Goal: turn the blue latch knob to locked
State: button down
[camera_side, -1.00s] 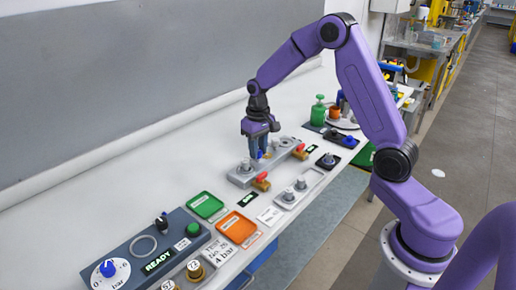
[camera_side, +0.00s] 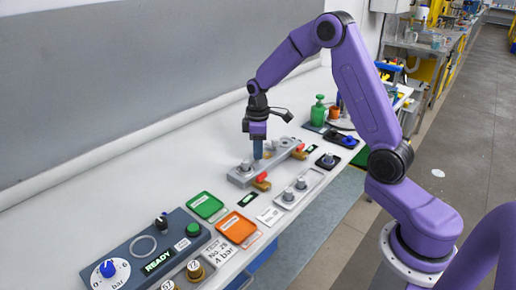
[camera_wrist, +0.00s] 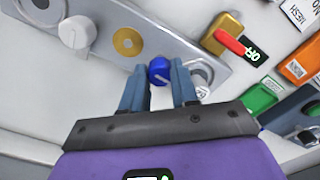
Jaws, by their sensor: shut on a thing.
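The blue latch knob (camera_wrist: 158,70) sits on a long grey plate (camera_wrist: 200,58) and shows between my fingertips in the wrist view. My gripper (camera_wrist: 160,78) is shut on it, one finger on each side. A small white label beside the knob is partly covered by the right finger and I cannot read it. In the side view my gripper (camera_side: 258,157) points straight down at the plate (camera_side: 237,180), its fingers seen nearly edge-on, and the knob is hidden behind them.
A white-grey knob (camera_wrist: 77,32) and a brass disc (camera_wrist: 127,41) are on the same plate. A red-handled brass valve (camera_side: 262,182) stands close by. Green (camera_side: 205,205) and orange (camera_side: 238,226) trays and a control panel (camera_side: 150,250) lie nearer the camera.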

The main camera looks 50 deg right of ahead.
jog(key=shift+w+r+n, duration=0.1)
jog(key=shift+w+n, duration=0.05)
jog(key=shift+n, duration=0.45)
jog(key=c, duration=0.9)
grip_release()
jog(key=shift+o, duration=0.2)
notch_tip(320, 180, up, 17)
jog(key=shift+r, duration=0.2)
